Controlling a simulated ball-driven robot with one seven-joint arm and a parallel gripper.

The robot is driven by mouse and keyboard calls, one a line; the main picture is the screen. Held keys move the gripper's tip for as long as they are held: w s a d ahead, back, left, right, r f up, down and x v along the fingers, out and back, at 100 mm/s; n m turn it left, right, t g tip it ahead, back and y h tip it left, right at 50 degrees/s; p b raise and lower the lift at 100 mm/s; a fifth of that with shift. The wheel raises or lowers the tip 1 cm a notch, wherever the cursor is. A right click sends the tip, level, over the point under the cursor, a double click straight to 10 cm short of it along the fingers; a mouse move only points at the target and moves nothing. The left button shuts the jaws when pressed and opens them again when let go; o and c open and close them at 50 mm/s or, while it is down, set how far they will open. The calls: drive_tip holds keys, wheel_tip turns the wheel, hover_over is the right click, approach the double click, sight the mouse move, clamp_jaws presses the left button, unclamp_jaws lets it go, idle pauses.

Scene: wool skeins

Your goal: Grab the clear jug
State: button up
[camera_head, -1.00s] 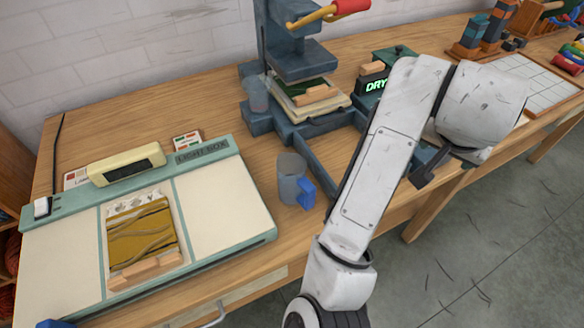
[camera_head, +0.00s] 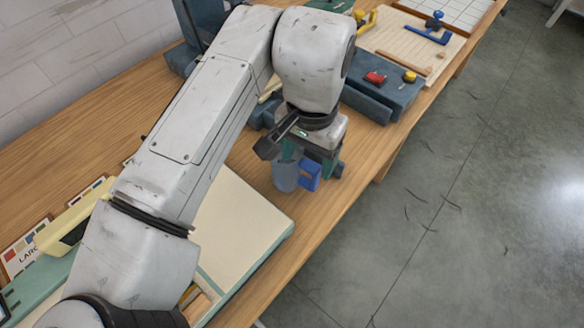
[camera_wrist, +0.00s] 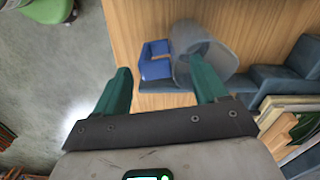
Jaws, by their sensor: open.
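The clear jug (camera_head: 286,172) is a greyish, see-through cup with a blue handle (camera_head: 309,177). It stands on the wooden table near its front edge. My gripper (camera_head: 310,165) is over it in the head view and hides its upper part. In the wrist view the jug (camera_wrist: 205,58) lies beyond the right finger, with its blue handle (camera_wrist: 155,62) pointing left into the space ahead of the fingers. My gripper (camera_wrist: 160,85) is open, its two green fingers wide apart, with nothing held between them.
The light box (camera_head: 240,222) lies left of the jug. A blue-grey press base (camera_wrist: 275,82) stands close by the jug, with stacked boards (camera_wrist: 295,115) beside it. A blue-grey block with a red item (camera_head: 375,78) is farther along the table (camera_head: 330,225). Open floor lies to the right.

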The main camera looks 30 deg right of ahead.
sight(308, 183)
drive_tip(key=shift+s+d+f, duration=0.1)
drive_tip(key=shift+s+f, duration=0.05)
drive_tip(key=shift+f, duration=1.55)
drive_tip(key=shift+s+f, duration=0.1)
drive_tip(key=shift+f, duration=1.55)
drive_tip(key=shift+c, duration=0.4)
drive_tip(key=c, duration=1.1)
drive_tip(key=shift+c, duration=0.2)
drive_tip(key=shift+r, duration=0.2)
